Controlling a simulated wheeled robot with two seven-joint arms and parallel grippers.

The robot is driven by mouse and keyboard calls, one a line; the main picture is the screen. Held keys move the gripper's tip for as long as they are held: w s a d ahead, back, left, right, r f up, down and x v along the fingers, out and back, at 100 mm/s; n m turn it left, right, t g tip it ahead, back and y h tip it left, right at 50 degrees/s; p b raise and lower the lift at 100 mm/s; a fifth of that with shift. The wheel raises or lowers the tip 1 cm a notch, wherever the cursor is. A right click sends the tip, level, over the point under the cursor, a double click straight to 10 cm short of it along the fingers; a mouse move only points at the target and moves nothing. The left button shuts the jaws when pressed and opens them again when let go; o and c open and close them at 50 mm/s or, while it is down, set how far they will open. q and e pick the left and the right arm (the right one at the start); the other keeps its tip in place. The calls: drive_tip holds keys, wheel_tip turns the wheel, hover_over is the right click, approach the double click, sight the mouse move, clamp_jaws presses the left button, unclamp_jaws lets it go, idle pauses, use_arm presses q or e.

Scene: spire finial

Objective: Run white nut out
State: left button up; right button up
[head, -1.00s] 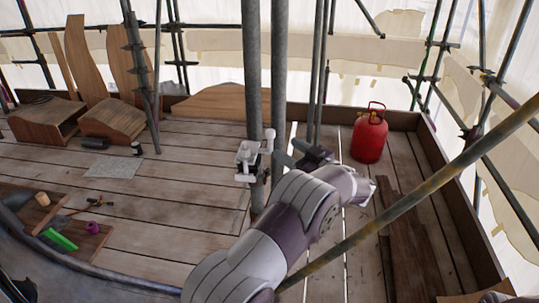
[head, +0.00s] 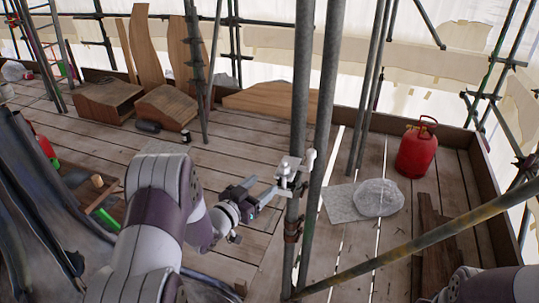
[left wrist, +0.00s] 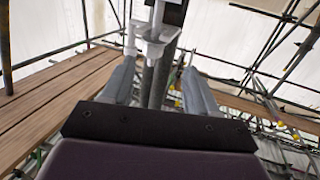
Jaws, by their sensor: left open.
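A white clamp fitting (head: 287,170) sits on an upright grey pole. A white knob-like piece (head: 308,159) stands at its right. I cannot tell for sure which part is the nut. My left gripper (head: 268,195) comes from the left, with its fingertips close to the clamp. In the left wrist view the clamp (left wrist: 156,47) shows between and beyond the two spread fingers of my left gripper (left wrist: 158,75), which hold nothing visible. The white cylinder (left wrist: 130,42) shows left of the clamp there. My right gripper is not visible.
Two upright poles (head: 300,80) stand close to the clamp, and a slanting pole (head: 420,243) crosses the lower right. A red gas bottle (head: 416,150), a grey rock-like lump (head: 378,198) and wooden boxes (head: 165,105) stand on the plank deck.

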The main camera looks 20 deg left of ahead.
sight(288, 165)
use_arm(q)
drive_tip(key=shift+h, duration=0.4)
drive_tip(key=p+x, duration=0.1)
drive_tip(key=x, duration=0.2)
drive_tip(key=r+p+x, duration=0.1)
drive_tip(key=p+x, duration=0.1)
drive_tip(key=x, duration=0.2)
drive_tip(key=p+x, duration=0.1)
drive_tip(key=x, duration=0.3)
drive_tip(key=shift+s+d+r, duration=0.1)
drive_tip(key=shift+d+r, duration=0.05)
drive_tip(key=shift+d, duration=0.1)
drive_tip(key=shift+w+d+p, duration=0.15)
drive_tip(key=shift+w+p, duration=0.2)
drive_tip(key=shift+w, duration=0.1)
drive_tip(key=shift+c, duration=0.2)
drive_tip(key=c, duration=0.9)
